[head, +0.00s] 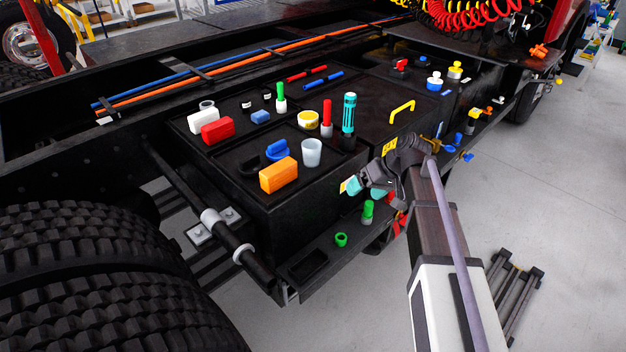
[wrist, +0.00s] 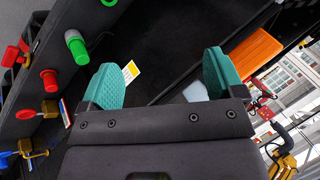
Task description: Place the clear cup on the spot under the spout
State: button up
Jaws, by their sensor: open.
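The clear cup (head: 312,152) is pale and translucent. It stands upright on the black box top, right of the orange block in the head view. In the wrist view a pale piece that looks like the cup (wrist: 194,92) shows beside the right finger, mostly hidden. My gripper (head: 363,188) has teal finger pads. It is outside the front face of the box, to the right of and lower than the cup, and apart from it. In the wrist view my gripper (wrist: 165,78) is open, with nothing held between its pads. I cannot make out a spout or the spot under it.
The orange block (head: 279,175) stands left of the cup; it also shows in the wrist view (wrist: 254,52). A red marker (head: 327,118) and teal cylinder (head: 348,113) stand behind the cup. A green-capped fitting (head: 368,209) is below my gripper. A yellow handle (head: 402,110) rises to the right.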

jog(key=w+a+n+y+b, duration=0.1)
jog(key=w+a+n+y, duration=0.25)
jog(key=w, duration=0.55)
jog(key=n+t+y, duration=0.1)
jog(key=n+y, duration=0.3)
jog(key=n, duration=0.4)
send_near(312, 145)
jog(key=s+r, duration=0.2)
jog(key=s, duration=0.1)
jog(key=x, duration=0.2)
jog(key=b+x, duration=0.1)
jog(key=x, duration=0.1)
jog(key=shift+w+a+f, duration=0.25)
jog(key=shift+f, duration=0.25)
jog(key=b+x, duration=0.1)
jog(key=x, duration=0.4)
jog(key=shift+w+a+r, duration=0.1)
jog(key=shift+a+r, duration=0.05)
jog(key=shift+a, duration=0.1)
jog(key=shift+d, duration=0.1)
jog(key=shift+r, duration=0.1)
jog(key=c, duration=1.1)
